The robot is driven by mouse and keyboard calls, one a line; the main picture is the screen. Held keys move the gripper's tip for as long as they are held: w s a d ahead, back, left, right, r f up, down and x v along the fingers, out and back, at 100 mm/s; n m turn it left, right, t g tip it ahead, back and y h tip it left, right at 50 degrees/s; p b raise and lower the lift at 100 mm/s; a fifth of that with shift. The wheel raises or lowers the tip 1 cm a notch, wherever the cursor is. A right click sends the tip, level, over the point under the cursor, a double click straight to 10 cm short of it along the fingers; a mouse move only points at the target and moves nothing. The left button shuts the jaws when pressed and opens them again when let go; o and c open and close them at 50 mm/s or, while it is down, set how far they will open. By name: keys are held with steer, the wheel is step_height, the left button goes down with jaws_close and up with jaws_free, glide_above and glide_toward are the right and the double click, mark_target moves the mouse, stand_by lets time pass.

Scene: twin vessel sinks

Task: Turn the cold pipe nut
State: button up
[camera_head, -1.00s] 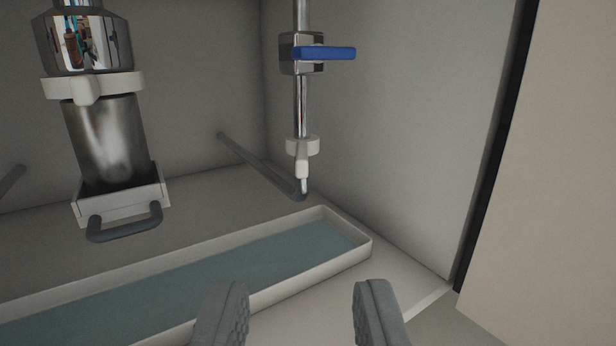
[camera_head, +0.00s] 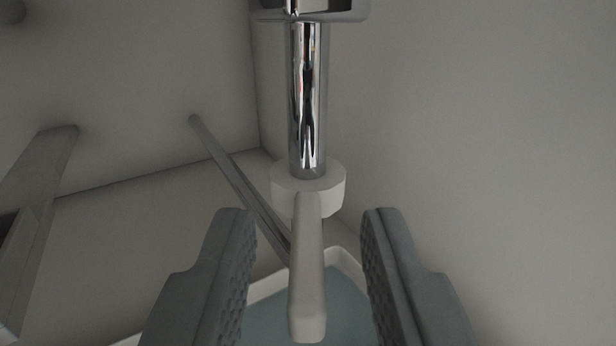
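The cold pipe nut (camera_head: 288,188) is a white collar at the lower end of the chrome pipe (camera_head: 308,95). A white lever-like tab (camera_head: 308,285) sticks out from it toward the camera. My gripper (camera_head: 309,225) is open, with one grey finger on each side of the tab. Gaps show between both fingers and the tab, so neither appears to touch it. The nut's collar lies just beyond the fingertips. Part of the collar is hidden behind the tab.
A chrome valve body (camera_head: 345,8) is cut off at the top. A thin grey pipe (camera_head: 230,170) runs from the back wall to below the nut. A white-rimmed tray (camera_head: 347,264) lies beneath. The cabinet's right wall (camera_head: 480,150) is close on the right.

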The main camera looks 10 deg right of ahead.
steer(key=shift+w+d, duration=0.1)
steer(key=shift+w, duration=0.4)
jaws_close()
